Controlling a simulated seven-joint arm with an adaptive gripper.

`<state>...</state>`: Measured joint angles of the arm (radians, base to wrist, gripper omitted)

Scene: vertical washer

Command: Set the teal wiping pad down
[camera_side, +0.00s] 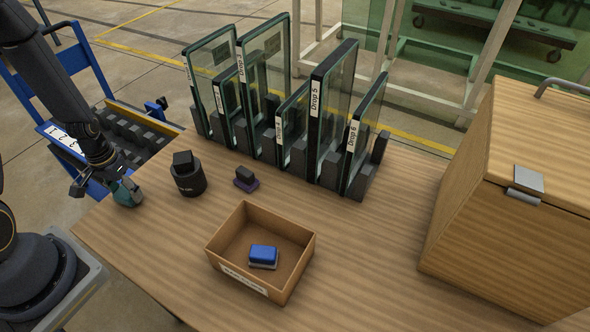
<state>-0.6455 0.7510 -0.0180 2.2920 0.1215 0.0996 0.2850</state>
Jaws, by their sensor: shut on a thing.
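The teal wiping pad (127,193) is at the left edge of the wooden table, at the end of my arm. My gripper (112,187) is shut on it. I cannot tell whether the pad's underside touches the table or hangs just above it. The gripper's fingers are partly hidden by the arm and the pad.
An open box (226,272) holds a blue pad (263,255). Glass panes (330,110) stand in a rack behind. A wooden cabinet (500,220) is at right.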

